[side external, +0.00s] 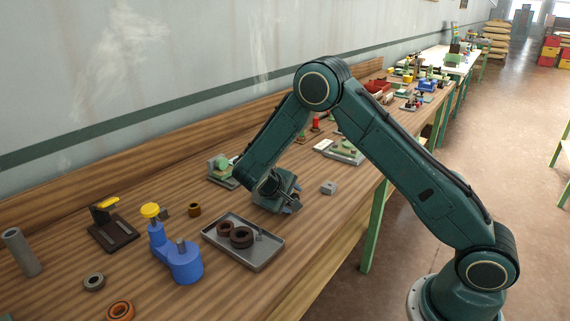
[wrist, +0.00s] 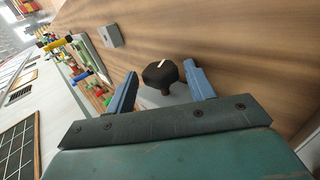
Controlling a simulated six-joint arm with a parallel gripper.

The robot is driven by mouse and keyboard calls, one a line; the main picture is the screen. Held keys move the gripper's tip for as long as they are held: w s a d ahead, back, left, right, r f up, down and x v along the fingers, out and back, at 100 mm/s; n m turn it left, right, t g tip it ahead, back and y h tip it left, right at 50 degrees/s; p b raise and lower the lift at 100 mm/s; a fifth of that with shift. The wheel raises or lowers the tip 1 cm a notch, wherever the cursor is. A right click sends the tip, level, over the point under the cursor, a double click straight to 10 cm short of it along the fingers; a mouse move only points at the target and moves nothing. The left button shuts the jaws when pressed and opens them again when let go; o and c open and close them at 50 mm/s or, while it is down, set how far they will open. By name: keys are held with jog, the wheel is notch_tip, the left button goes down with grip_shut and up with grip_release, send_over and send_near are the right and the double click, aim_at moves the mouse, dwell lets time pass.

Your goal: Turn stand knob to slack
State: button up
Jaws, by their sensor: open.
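A black faceted knob (wrist: 158,76) with a white pointer mark shows in the wrist view, on a dark reddish-brown stem above a light grey base (wrist: 177,93). My gripper (wrist: 161,69) is open, with one blue-grey finger on each side of the knob. The left finger has a visible gap to the knob; the right finger is closer, and I cannot tell if it touches. In the side view my gripper (side external: 292,207) is low over the bench, and the knob and its base are hidden there by my wrist.
A small grey block (side external: 328,187) lies right of my gripper. A metal tray (side external: 259,256) with dark rings is in front left, beside a blue fixture (side external: 185,264) with a yellow knob (side external: 150,210). A green device (side external: 221,168) stands behind. Bare wooden bench shows between them.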

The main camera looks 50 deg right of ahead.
aim_at(294, 195)
jog(key=shift+d+r+y, duration=0.1)
jog(key=shift+d+y, duration=0.1)
jog(key=shift+y, duration=1)
jog(key=shift+d+r+y, duration=0.1)
jog(key=shift+d+y, duration=0.1)
jog(key=shift+y, duration=1)
jog(key=shift+d+y, duration=0.2)
jog(key=shift+y, duration=0.75)
jog(key=shift+d+y, duration=0.15)
jog(key=shift+y, duration=0.8)
jog(key=shift+r, duration=0.35)
notch_tip(294, 195, up, 14)
jog(key=s+a+r+t, duration=0.1)
jog(key=s+a+r, duration=0.4)
jog(key=s, duration=0.2)
jog(key=s+a+r+t, duration=0.2)
jog(key=s+a+r, duration=0.2)
jog(key=s, duration=0.3)
jog(key=shift+s+a+r, duration=0.35)
jog(key=shift+a+r, duration=0.05)
jog(key=shift+r, duration=0.5)
